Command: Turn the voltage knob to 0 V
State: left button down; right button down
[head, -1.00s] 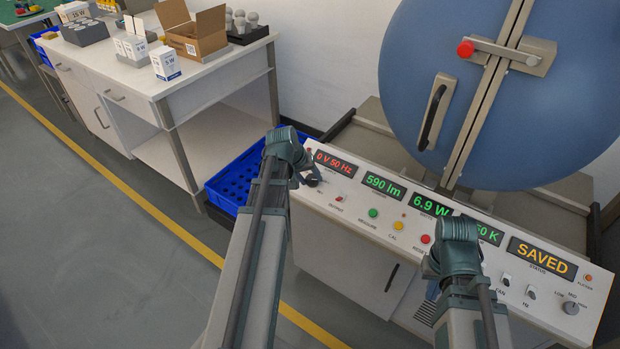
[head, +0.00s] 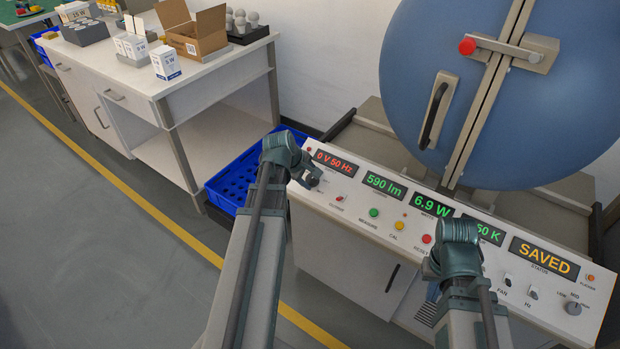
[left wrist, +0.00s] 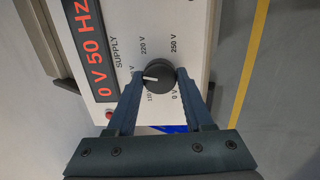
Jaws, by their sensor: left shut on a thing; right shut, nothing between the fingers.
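The voltage knob (left wrist: 161,75) is round and black with a white pointer line. In the left wrist view the line points left, between the 220 V label and the lower-left label. The 0 V label is at its lower right. My left gripper (left wrist: 160,77) has its two fingers shut on the sides of the knob. In the head view my left gripper (head: 311,180) hides most of the knob. The supply display (head: 336,163) reads 0 V 50 Hz in red. My right gripper (head: 432,268) is shut and empty over the panel's front edge, its fingers mostly hidden.
The sloping white panel (head: 352,210) carries several displays, buttons, the FAN and Hz switches, and a rotary knob (head: 573,308) at right. A big blue sphere (head: 420,60) stands behind. A blue crate (head: 238,180) and a white bench (head: 150,85) are at left.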

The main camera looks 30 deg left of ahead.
pick_arm(q)
jog(key=n, duration=0.5)
jog(key=shift+n, duration=0.3)
jog(key=n, duration=0.5)
jog(key=shift+n+y, duration=0.3)
jog(key=n, duration=0.5)
jog(key=shift+d+n, duration=0.1)
jog(key=shift+n, duration=0.2)
jog(key=n, duration=0.5)
jog(key=shift+y, duration=0.4)
jog(key=shift+n, duration=0.4)
jog(key=shift+c, duration=1.5)
grip_release()
jog(key=shift+r, duration=0.1)
